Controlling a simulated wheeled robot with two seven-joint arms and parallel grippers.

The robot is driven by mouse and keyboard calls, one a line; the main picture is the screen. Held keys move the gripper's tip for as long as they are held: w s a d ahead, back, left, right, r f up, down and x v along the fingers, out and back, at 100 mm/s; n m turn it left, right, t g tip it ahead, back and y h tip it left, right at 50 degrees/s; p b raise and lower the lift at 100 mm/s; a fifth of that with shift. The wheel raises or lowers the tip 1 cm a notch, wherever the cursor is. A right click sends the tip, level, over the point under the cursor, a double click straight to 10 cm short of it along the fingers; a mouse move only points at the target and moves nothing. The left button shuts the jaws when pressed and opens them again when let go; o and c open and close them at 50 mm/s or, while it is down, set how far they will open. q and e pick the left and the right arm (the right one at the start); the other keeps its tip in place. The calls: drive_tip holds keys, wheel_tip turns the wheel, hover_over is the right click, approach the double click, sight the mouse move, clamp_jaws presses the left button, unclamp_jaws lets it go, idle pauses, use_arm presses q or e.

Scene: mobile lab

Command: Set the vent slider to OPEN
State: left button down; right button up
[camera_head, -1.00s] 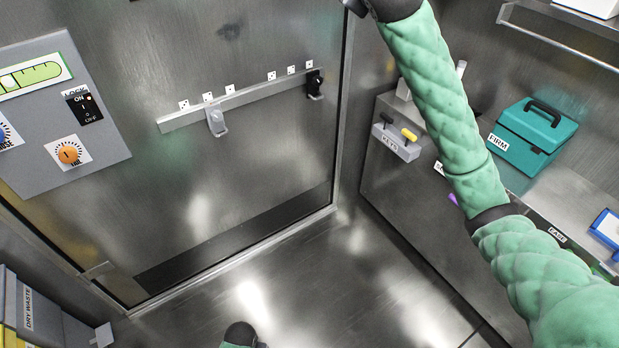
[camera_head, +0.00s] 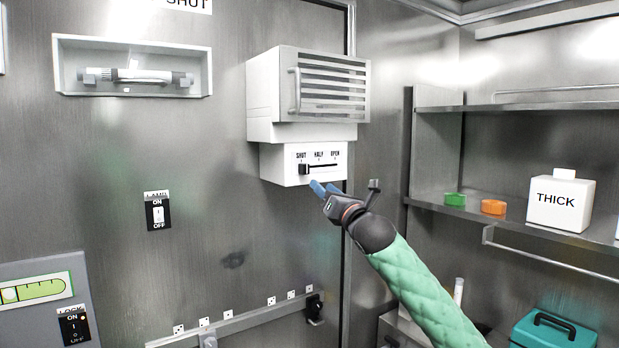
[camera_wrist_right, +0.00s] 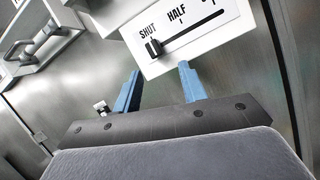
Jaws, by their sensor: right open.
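The vent slider knob (camera_head: 304,169) is a small black block at the SHUT end of its slot, on the white vent control panel (camera_head: 292,176). The panel carries the marks SHUT, HALF and OPEN from left to right. The knob also shows in the right wrist view (camera_wrist_right: 153,48), at the SHUT mark. My right gripper (camera_head: 324,188) is just below the panel, with blue fingertips pointing up toward it. In the right wrist view the two blue fingers (camera_wrist_right: 160,88) are apart with nothing between them, short of the knob. My left gripper is not in view.
The white louvred vent box (camera_head: 262,95) with a side handle sits above the panel. Shelves with a THICK container (camera_head: 560,203) stand at the right.

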sight(307, 170)
drive_tip(key=w+a+r+n+p, duration=0.2)
drive_tip(key=w, duration=0.1)
drive_tip(key=w+a+r+n+p, duration=0.1)
drive_tip(key=w+p, duration=0.1)
drive_tip(key=shift+a+r+n, duration=0.2)
drive_tip(key=shift+a+n, duration=0.1)
drive_tip(key=shift+a, duration=0.05)
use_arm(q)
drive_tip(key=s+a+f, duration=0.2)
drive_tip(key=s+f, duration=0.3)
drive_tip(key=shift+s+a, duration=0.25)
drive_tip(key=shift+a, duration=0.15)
use_arm(e)
drive_tip(key=shift+w+a+r+y, duration=0.1)
drive_tip(key=shift+w+a+y, duration=0.1)
drive_tip(key=shift+w+y, duration=0.1)
clamp_jaws()
